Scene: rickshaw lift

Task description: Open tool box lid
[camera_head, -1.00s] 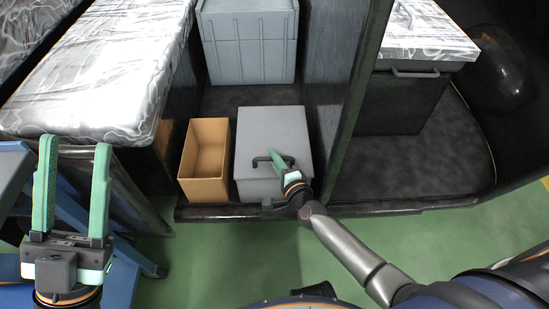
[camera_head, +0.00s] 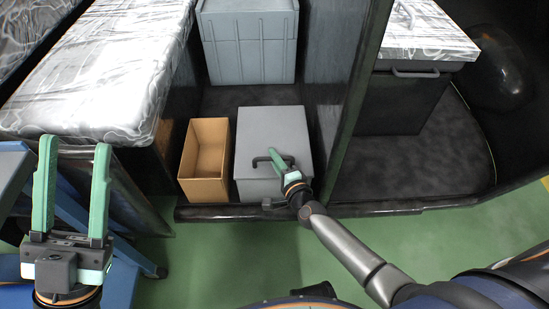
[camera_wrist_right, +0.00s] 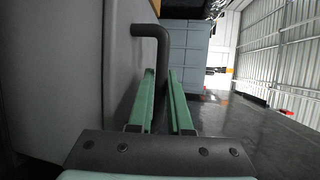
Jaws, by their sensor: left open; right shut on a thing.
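The grey tool box (camera_head: 290,125) sits on the dark floor of the vehicle with its lid down. A black handle (camera_head: 256,160) stands on the lid. My right gripper (camera_head: 274,156) is at the handle, shut on it. In the right wrist view the dark bent handle (camera_wrist_right: 153,34) runs between the green fingers of the right gripper (camera_wrist_right: 163,75). The grey lid surface (camera_wrist_right: 60,80) fills the left of that view. My left gripper (camera_head: 73,150) is open and empty at the far left, fingers pointing up and well apart from the box.
An open tan box (camera_head: 190,184) stands just left of the tool box. A large grey crate (camera_head: 250,45) stands behind. A dark post (camera_head: 352,100) rises to the right. A plastic-covered seat (camera_head: 95,70) is at the left. Green floor (camera_head: 230,260) lies clear in front.

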